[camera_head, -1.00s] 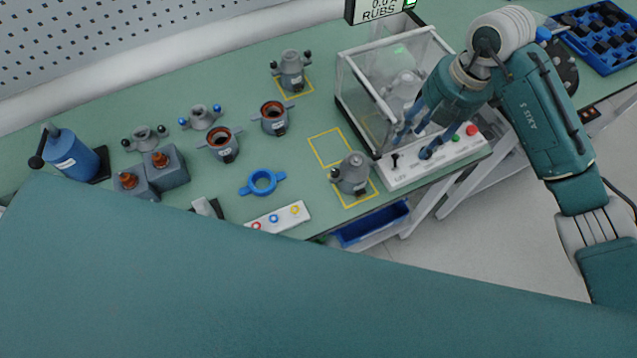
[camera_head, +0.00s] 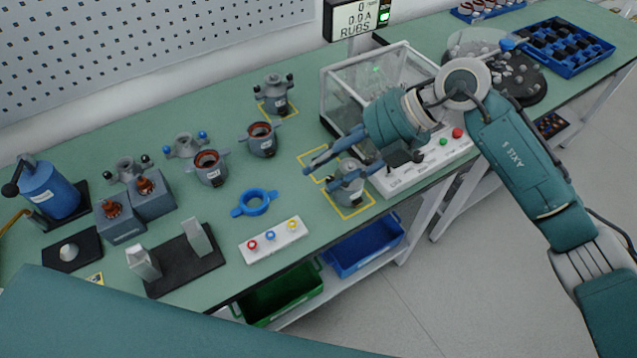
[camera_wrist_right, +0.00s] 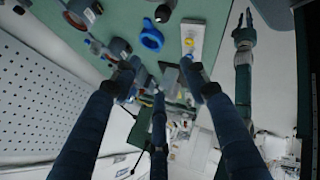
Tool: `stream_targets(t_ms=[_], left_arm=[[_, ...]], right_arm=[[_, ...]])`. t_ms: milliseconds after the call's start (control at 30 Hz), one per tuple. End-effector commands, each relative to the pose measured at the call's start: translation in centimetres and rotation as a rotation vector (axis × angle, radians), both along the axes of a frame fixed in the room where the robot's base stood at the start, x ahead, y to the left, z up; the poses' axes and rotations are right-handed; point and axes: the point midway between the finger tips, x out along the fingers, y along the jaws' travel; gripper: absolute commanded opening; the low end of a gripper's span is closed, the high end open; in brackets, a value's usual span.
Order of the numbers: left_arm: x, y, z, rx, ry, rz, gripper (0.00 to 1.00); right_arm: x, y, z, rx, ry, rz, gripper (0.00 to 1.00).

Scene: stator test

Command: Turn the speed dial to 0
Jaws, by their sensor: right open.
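The white control panel (camera_head: 393,186) of the tester lies along the table's front edge, with a green button (camera_head: 443,142) and a red button (camera_head: 457,132) at its right. The speed dial cannot be made out clearly; my right gripper covers part of the panel. My right gripper (camera_head: 328,170) is open and empty, its fingers pointing left above the panel's left end and a grey stator (camera_head: 350,192). Its spread fingers also show in the right wrist view (camera_wrist_right: 158,80). My left gripper (camera_wrist_right: 243,24) appears small in that view; its opening is unclear.
A clear-walled test box (camera_head: 343,92) stands behind the panel. A three-button strip (camera_head: 274,240), a blue ring (camera_head: 254,202) and several stators lie to the left. A blue bin (camera_head: 363,250) sits below the table.

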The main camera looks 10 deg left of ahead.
Motion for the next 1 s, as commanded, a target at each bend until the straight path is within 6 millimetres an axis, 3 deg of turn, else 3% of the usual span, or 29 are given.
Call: stream_targets(t_ms=[233,800,867,933,1000], left_arm=[[0.0,0.0,-1.0,0.000,0.000,0.000,0.25],[0.0,0.0,-1.0,0.000,0.000,0.000,0.25],[0.0,0.0,-1.0,0.000,0.000,0.000,0.25],[0.0,0.0,-1.0,0.000,0.000,0.000,0.25],[0.0,-0.1,-1.0,-0.001,0.000,0.000,0.25]], right_arm=[[-0.7,1.6,0.5,0.069,-0.004,0.034,0.44],[-1.0,2.2,0.9,0.101,-0.001,0.040,0.44],[-1.6,3.3,1.7,0.167,0.001,0.046,0.44],[-2.7,5.5,3.7,0.316,0.005,0.053,0.44],[-3.7,7.7,7.3,0.534,0.007,0.035,0.44]])
